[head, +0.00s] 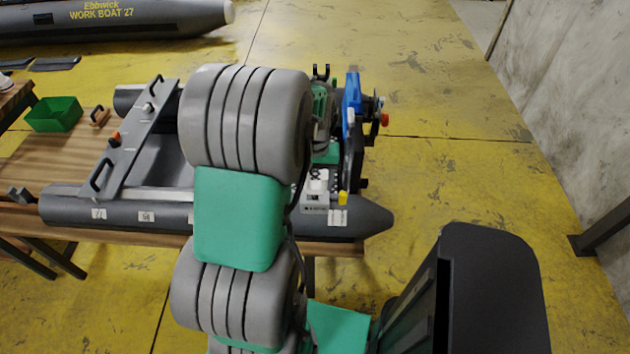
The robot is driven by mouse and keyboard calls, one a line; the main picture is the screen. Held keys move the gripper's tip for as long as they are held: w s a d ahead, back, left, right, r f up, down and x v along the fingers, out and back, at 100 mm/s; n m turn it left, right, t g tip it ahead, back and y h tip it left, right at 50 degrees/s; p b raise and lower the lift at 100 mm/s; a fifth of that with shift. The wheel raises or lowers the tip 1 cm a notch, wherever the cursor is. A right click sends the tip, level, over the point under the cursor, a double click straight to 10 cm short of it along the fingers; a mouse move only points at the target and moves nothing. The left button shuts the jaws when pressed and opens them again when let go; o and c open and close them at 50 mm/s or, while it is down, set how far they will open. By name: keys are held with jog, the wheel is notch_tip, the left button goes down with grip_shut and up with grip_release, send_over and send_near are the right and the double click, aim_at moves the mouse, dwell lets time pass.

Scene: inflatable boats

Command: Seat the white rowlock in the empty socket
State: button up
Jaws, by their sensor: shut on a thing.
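My gripper (318,172) is small in the head view, just right of my arm's big grey joint, over the right part of the near boat tube. Its fingers are partly hidden by my arm. A small white piece (318,184) shows at its lower end and looks like the white rowlock, held by the gripper. It is just above or touching the tube near a white label plate; I cannot tell which. The empty socket cannot be made out; my arm covers part of that area.
The grey inflatable boat (70,207) lies on a wooden table (62,160). A grey board (138,140) with black handles crosses it. A blue and black fitting (352,95) stands close right of my gripper. A green bin (55,115) is at left. Yellow floor is clear at right.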

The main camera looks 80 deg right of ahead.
jog(key=shift+f+b, duration=0.7)
jog(key=shift+f, duration=0.45)
jog(key=o, duration=1.5)
jog(key=shift+r, duration=0.1)
